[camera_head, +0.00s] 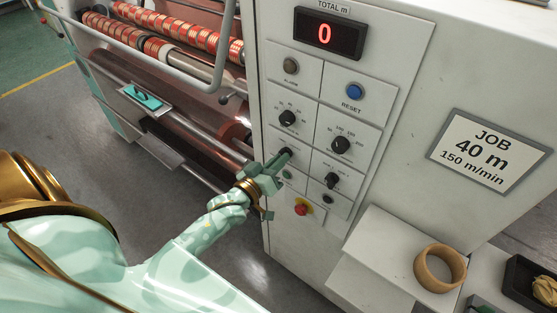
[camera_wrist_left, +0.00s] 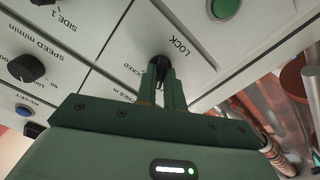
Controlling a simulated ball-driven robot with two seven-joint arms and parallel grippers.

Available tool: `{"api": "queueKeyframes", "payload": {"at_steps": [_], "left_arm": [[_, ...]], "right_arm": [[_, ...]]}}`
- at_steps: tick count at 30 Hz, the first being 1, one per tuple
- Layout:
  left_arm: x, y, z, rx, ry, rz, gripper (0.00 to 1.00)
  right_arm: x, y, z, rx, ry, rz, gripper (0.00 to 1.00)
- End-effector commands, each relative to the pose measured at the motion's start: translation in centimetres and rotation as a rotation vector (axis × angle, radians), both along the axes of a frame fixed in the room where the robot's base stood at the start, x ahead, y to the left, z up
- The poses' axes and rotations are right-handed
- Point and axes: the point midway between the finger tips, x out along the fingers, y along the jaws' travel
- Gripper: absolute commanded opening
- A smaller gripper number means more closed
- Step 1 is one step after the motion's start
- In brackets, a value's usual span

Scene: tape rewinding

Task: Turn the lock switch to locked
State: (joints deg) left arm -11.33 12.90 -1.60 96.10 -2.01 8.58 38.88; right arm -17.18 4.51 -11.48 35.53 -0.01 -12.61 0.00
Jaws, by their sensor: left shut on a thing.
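The lock switch (camera_head: 287,152) is a small black knob on the grey control panel, left column, below a metres dial. In the left wrist view the black knob (camera_wrist_left: 157,62) sits beside the word LOCK, with the panel upside down. My left gripper (camera_head: 275,163) reaches the panel from the lower left. In the wrist view its two green fingers (camera_wrist_left: 163,82) are shut on the lock switch knob. The fingers hide part of the knob and part of a label ending in "CKED", so its setting cannot be read. My right gripper is not in view.
A side switch (camera_head: 332,180) is right of the lock, and a speed dial (camera_head: 340,145) is above that. A green button (camera_wrist_left: 224,8) and a red stop button (camera_head: 301,207) lie below. Rollers (camera_head: 140,35) are at left.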

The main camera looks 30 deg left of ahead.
Motion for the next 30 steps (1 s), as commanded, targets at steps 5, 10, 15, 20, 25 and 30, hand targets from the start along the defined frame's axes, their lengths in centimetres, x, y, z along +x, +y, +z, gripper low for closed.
{"api": "queueKeyframes", "payload": {"at_steps": [5,10,15,20,25,30], "left_arm": [[0.0,0.0,0.1,0.064,-0.005,0.001,0.0],[0.0,0.0,0.2,0.18,-0.014,0.001,0.0],[0.0,0.0,0.2,0.334,-0.026,0.001,0.0],[0.0,0.0,0.2,0.488,-0.038,0.001,0.0],[0.0,0.0,0.1,0.644,-0.05,0.001,0.0],[0.0,0.0,0.1,0.786,-0.061,0.001,0.0]], "right_arm": [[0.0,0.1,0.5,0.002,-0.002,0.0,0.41],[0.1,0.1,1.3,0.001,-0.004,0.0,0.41],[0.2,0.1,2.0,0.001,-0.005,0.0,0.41],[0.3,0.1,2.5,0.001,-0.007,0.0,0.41],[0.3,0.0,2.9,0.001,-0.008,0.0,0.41],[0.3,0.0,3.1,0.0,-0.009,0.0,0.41]]}}
